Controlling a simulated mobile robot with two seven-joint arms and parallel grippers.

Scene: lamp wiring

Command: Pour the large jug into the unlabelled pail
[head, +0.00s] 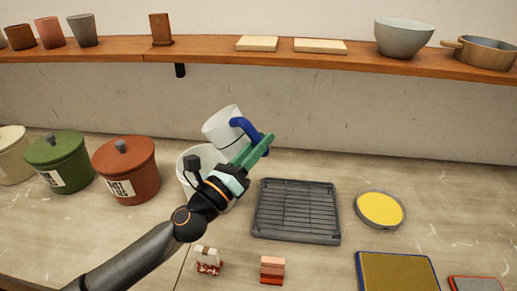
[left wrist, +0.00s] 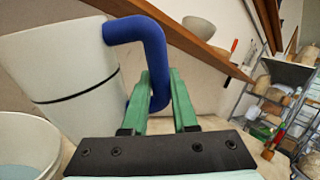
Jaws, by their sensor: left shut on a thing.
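The white jug (head: 221,127) has a blue handle and a dark band. It is held tilted above the white pail (head: 184,168). My left gripper (head: 260,146), with green fingers, is shut on the blue handle; the left wrist view shows the fingers (left wrist: 161,95) on either side of it. The jug (left wrist: 62,75) fills the left of that view. The open pail (left wrist: 50,128) is below it, with pale liquid (left wrist: 22,170) inside. I see no label on the pail's visible part; my arm hides much of it. No stream shows. My right gripper is out of view.
Labelled lidded green (head: 60,158) and red-brown (head: 125,170) pails stand left, beside a cream one (head: 12,153). A dark rack tray (head: 297,236) and a yellow round dish (head: 380,209) lie right. A wooden shelf (head: 210,50) runs above. Small blocks (head: 272,268) lie in front.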

